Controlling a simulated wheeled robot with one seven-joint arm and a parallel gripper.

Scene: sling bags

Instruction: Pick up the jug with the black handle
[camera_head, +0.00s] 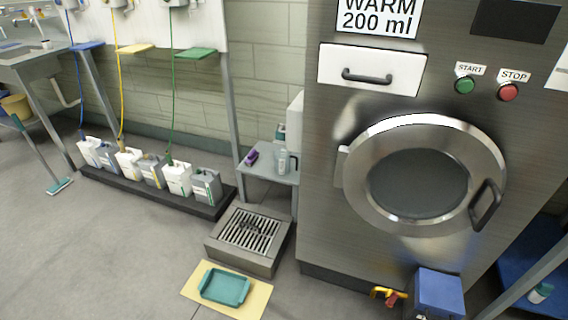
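A small pale jug-like container (283,163) stands upright on the low grey side table (262,172), left of the washing machine. A dark shape at its right side looks like a black handle, but it is too small to be sure. A purple object (251,156) lies to its left on the same table. My gripper is not in view, so its state and its distance from the jug do not show.
The large steel washing machine (325,215) stands close on the table's right. A floor drain box (212,250) sits in front of the table, with a teal tray (226,287) on a yellow mat (258,300) nearer. Several canisters (180,178) stand left. Open floor (110,260) lies front left.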

